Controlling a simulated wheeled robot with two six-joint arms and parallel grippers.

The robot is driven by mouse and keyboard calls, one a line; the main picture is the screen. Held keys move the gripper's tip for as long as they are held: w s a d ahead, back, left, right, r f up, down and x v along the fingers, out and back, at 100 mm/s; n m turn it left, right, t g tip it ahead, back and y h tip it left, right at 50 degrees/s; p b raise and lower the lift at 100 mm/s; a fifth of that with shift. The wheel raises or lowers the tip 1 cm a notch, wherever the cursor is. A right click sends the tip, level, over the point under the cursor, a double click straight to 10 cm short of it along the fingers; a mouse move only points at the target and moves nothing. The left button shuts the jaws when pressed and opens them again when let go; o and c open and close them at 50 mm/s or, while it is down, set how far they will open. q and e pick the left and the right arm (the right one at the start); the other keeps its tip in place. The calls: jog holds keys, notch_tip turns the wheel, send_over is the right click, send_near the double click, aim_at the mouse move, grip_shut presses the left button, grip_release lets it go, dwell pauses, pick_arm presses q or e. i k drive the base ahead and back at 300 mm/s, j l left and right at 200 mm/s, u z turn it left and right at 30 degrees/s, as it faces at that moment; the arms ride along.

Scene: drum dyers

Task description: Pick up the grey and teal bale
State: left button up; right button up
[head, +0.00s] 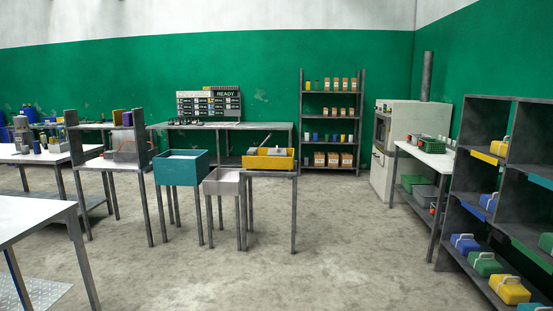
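I cannot pick out a grey and teal bale for certain. The rack (475,165) at the right holds several strapped bales. On its lowest level are a blue bale (465,243), a green bale (486,263) and a yellow bale (510,289) with pale straps. A teal-looking sliver (533,308) shows at the bottom edge beyond the yellow bale, mostly cut off. Higher up are a yellow bale (499,146) and a blue bale (488,202). Neither of my grippers is in view.
A white table (35,212) stands at the near left. A teal bin (180,169), a grey bin (222,184) and a yellow tray (268,162) stand mid-room. A white-topped table (428,158) stands left of the rack. The concrete floor (330,240) in front is clear.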

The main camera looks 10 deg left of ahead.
aim_at(277, 155)
jog(key=u, duration=0.2)
jog(key=i+u, duration=0.25)
jog(key=i, duration=4.85)
jog(key=i+j+z, duration=0.1)
jog(key=i, duration=0.65)
jog(key=i+j+z, duration=0.1)
jog(key=i, duration=0.6)
jog(key=k+l+u, duration=0.1)
jog(key=l, duration=0.45)
